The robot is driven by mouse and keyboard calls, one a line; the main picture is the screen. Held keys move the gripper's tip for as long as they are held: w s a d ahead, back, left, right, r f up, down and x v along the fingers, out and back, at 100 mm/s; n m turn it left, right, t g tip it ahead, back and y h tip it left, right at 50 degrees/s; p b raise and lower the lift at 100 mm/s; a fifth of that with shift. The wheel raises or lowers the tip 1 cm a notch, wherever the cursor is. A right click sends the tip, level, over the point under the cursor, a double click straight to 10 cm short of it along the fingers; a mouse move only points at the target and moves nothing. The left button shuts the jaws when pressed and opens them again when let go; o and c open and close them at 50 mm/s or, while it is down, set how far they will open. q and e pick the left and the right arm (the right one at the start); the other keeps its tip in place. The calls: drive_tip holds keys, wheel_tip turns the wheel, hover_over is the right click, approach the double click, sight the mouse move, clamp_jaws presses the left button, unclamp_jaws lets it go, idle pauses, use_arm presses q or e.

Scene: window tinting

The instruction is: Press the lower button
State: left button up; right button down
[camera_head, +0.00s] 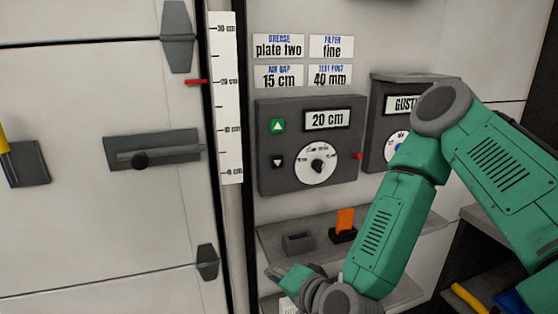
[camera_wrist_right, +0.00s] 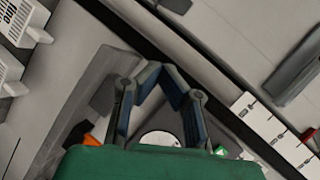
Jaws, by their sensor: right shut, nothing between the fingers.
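The dark control box (camera_head: 348,180) on the wall has a display (camera_head: 327,119) reading 20 cm and a white dial (camera_head: 317,165). The lower button (camera_head: 277,162) is dark with a white down triangle, below the green up button (camera_head: 277,126). My right gripper (camera_head: 273,271) is below the box, clear of both buttons. In the right wrist view, its fingers (camera_wrist_right: 163,72) are shut with nothing between them. The dial (camera_wrist_right: 160,138) and green button (camera_wrist_right: 220,151) show partly there; I cannot make out the lower button. My left gripper is not in view.
A white ruler strip (camera_head: 228,100) with a red pointer (camera_head: 196,82) stands left of the box. A shelf (camera_head: 275,240) below holds a grey block (camera_head: 298,242) and an orange piece (camera_head: 344,222) in a dark holder. A second box (camera_head: 375,95) stands right, partly behind my right arm.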

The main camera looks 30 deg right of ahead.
sight(278, 163)
drive_tip(key=w+d+r+m+t+h, duration=0.2)
drive_tip(key=d+r+m+h, duration=0.1)
drive_tip(key=r, duration=0.4)
drive_tip(key=w+d+r+m+t+h+p, duration=0.1)
drive_tip(key=w+d+r+m+t+h, duration=0.1)
drive_tip(key=d+r+m, duration=0.3)
wheel_tip(278, 163, up, 3)
drive_tip(key=shift+d+f+h, duration=0.1)
drive_tip(key=shift+d+h, duration=0.3)
drive_tip(key=shift+d, duration=0.25)
drive_tip(key=shift+w, duration=0.15)
drive_tip(key=shift+w, duration=0.1)
drive_tip(key=p+x, duration=0.2)
drive_tip(key=x, duration=1.1)
drive_tip(key=shift+w, duration=0.35)
